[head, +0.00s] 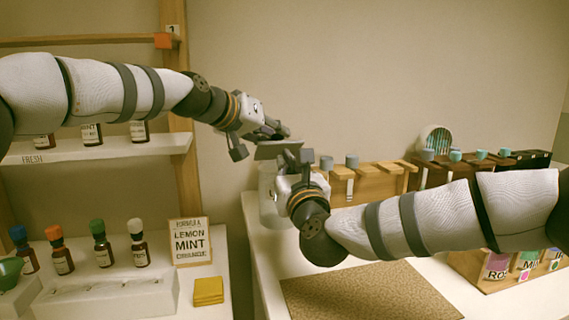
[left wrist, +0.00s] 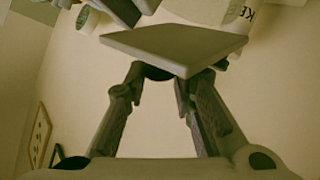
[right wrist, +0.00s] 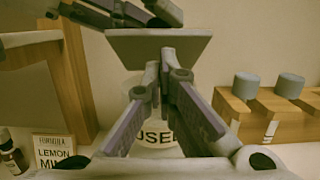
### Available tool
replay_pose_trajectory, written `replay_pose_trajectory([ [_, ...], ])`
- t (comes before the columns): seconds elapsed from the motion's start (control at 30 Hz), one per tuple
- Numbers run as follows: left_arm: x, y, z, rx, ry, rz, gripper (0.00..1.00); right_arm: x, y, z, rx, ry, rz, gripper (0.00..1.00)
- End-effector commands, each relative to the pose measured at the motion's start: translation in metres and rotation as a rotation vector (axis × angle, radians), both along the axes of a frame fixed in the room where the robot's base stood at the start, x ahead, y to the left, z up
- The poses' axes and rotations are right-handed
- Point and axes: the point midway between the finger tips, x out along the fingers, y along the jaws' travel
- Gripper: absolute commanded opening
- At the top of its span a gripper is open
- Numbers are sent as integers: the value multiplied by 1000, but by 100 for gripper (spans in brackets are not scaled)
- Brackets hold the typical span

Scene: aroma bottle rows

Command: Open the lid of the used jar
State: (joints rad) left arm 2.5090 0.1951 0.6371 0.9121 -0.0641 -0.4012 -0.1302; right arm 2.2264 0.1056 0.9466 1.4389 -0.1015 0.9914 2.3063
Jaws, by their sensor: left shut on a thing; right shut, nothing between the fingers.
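The used jar (head: 268,195) is a clear jar on the white counter, partly hidden by my right gripper. Part of its "USED" label (right wrist: 150,138) shows in the right wrist view. Its flat grey square lid (head: 278,150) is above the jar's mouth and also shows in the left wrist view (left wrist: 170,45) and right wrist view (right wrist: 160,48). My left gripper (head: 268,132) is shut on the lid from above. My right gripper (right wrist: 165,75) is shut and empty, just under the lid in front of the jar.
Wooden racks with blue-grey-capped bottles (head: 352,162) stand right of the jar. A brown mat (head: 370,292) lies in front. At left are colour-capped bottles (head: 103,248), a "LEMON MINT" sign (head: 190,242) and a yellow stack (head: 208,291).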

Motion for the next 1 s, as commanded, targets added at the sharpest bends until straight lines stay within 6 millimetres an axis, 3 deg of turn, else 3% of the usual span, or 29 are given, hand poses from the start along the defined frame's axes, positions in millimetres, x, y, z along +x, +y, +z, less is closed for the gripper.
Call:
replay_pose_trajectory([
  [0.4,0,-1,-3,1,6,-2,0,6,2,0,-1,2,0,0],
  [0.8,-2,-2,-4,3,10,-7,0,12,3,17,2,-7,-3,0],
  [0.83,-2,-3,-4,4,9,-7,30,12,3,17,2,-8,-3,0],
  [0.9,-2,-3,-4,3,11,-7,42,13,3,18,2,-9,-4,0],
  [1.0,-2,-2,-5,4,13,-7,42,13,3,19,3,-11,-4,0],
])
